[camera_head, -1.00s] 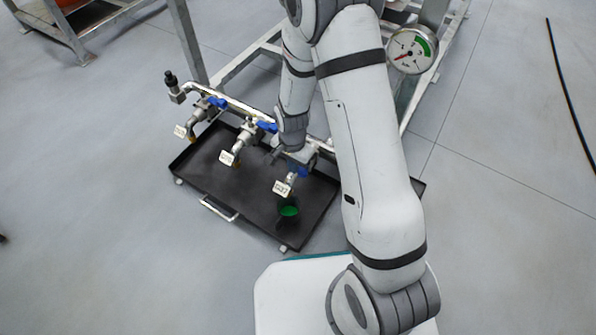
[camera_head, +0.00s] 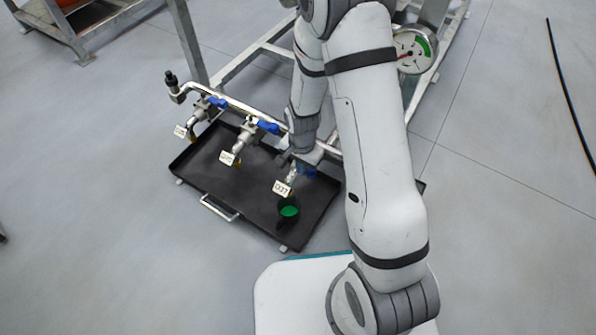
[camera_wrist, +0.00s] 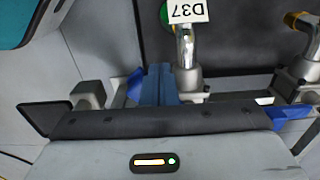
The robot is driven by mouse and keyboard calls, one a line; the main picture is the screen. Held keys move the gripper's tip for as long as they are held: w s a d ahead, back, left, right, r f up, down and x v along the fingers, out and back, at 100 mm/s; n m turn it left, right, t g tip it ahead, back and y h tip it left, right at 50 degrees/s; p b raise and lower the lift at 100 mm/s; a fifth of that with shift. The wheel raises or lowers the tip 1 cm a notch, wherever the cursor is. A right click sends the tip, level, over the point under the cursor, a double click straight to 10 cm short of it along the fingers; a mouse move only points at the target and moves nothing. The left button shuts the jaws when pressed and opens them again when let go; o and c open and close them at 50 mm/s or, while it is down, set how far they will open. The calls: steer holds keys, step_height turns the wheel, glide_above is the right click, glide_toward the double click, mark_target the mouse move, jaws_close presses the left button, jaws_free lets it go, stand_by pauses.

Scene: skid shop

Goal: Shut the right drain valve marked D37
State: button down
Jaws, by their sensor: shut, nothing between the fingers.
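The valve tagged D37 (camera_head: 282,188) is the rightmost of the valves on the pipe. Its white tag (camera_wrist: 187,10) shows upside down in the wrist view, beside the metal spout (camera_wrist: 186,48). Its blue handle (camera_head: 309,173) is partly hidden under my gripper in the head view. In the wrist view part of the blue handle (camera_wrist: 135,84) shows just left of my gripper (camera_wrist: 160,70), whose fingers are together and empty. The fingers lie close beside the handle and valve body; I cannot tell whether they touch it.
Two more tagged valves with blue handles, the middle one (camera_head: 267,127) and the left one (camera_head: 217,102), share the pipe. A black tray (camera_head: 215,180) lies beneath, with a green-filled cup (camera_head: 289,211) under D37. A pressure gauge (camera_head: 411,52) stands behind my arm.

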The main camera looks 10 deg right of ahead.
steer(key=shift+s+d, duration=0.25)
steer(key=shift+d, duration=0.75)
steer(key=shift+w+d, duration=0.1)
steer(key=shift+d, duration=1)
steer(key=shift+w+d, duration=0.15)
steer(key=shift+d, duration=0.4)
steer(key=shift+w+d, duration=0.15)
steer(key=shift+d, duration=0.5)
